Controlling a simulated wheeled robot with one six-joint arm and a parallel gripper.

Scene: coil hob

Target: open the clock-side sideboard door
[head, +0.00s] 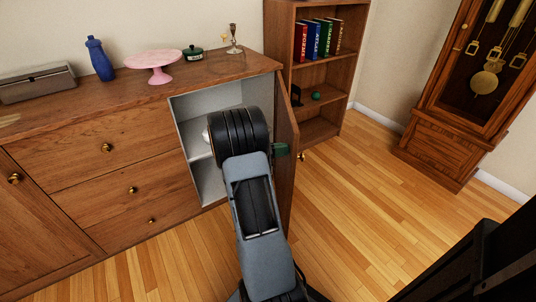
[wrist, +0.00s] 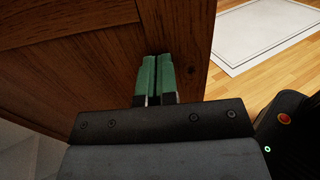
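The clock-side sideboard door (head: 288,165) is the right one and stands swung wide open, seen nearly edge-on in the head view. Its brass knob (head: 301,156) shows on the far side. My gripper (head: 281,150) is at the inner face of this door, beside the white cupboard interior (head: 207,183). In the wrist view the green fingers (wrist: 158,78) lie side by side with a thin gap and nothing visible between them. They are against or very near the wooden door panel (wrist: 90,65); exact contact cannot be told. My arm hides part of the opening.
The sideboard (head: 120,190) has several drawers and another door at left. A blue bottle (head: 99,58), pink cake stand (head: 153,62), green pot (head: 193,53) and candlestick (head: 234,40) stand on top. A bookshelf (head: 316,90) and tall clock (head: 440,150) stand right. The floor (head: 350,205) between is clear.

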